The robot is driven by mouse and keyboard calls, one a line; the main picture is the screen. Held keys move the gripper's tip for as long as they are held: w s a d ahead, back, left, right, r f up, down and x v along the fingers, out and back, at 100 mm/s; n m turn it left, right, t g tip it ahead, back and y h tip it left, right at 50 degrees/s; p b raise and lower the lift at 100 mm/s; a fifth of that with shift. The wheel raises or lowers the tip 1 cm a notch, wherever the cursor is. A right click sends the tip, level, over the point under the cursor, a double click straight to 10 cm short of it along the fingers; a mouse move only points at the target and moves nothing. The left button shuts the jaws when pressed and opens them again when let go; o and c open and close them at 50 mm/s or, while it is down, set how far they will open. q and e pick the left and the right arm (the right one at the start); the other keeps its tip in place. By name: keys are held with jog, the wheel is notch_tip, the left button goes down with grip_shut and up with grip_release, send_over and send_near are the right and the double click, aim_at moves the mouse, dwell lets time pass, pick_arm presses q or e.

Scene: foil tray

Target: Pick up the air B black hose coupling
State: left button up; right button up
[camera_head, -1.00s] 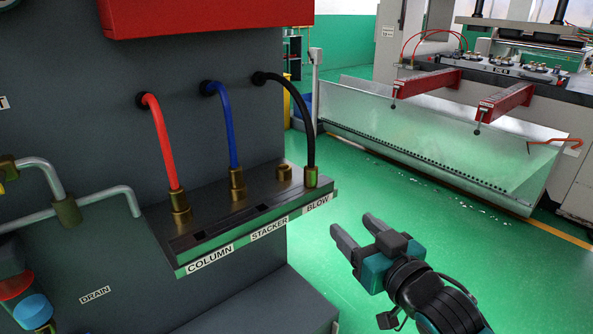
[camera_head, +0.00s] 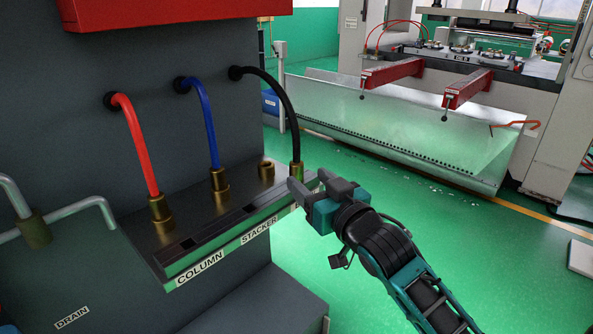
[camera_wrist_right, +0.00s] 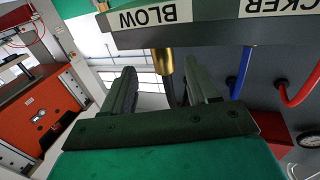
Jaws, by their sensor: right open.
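The black hose (camera_head: 283,100) runs from the grey panel down to a brass coupling (camera_head: 296,171) at the right end of the metal ledge, by the BLOW label. My right gripper (camera_head: 308,181) is open beside that end of the ledge, partly covering the label. In the right wrist view the brass coupling (camera_wrist_right: 163,61) appears upside down between the two spread fingers (camera_wrist_right: 160,76). The fingers are not closed on it. I cannot tell how deep it sits between them. My left gripper is not in view.
A red hose (camera_head: 134,144) and a blue hose (camera_head: 208,125) stand in brass couplings farther left on the ledge (camera_head: 225,232). An empty brass port (camera_head: 266,170) sits just left of the black hose coupling. Open green floor (camera_head: 400,225) lies to the right.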

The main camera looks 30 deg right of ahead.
jog(key=shift+w+a+r, duration=0.1)
jog(key=shift+w+a, duration=0.05)
jog(key=shift+w, duration=1.25)
jog(key=shift+w+a, duration=0.15)
jog(key=shift+w, duration=1.25)
jog(key=c, duration=1)
jog(key=shift+r, duration=0.1)
jog(key=shift+c, duration=0.2)
jog(key=shift+r, duration=0.65)
notch_tip(320, 180, up, 17)
jog(key=p, duration=0.4)
notch_tip(320, 180, up, 4)
jog(key=r+p, duration=0.1)
jog(key=p, duration=0.2)
send_over(300, 167)
jog(key=w, duration=0.2)
jog(key=shift+s+r+p, duration=0.2)
jog(key=shift+r+p, duration=0.25)
jog(key=shift+r, duration=0.35)
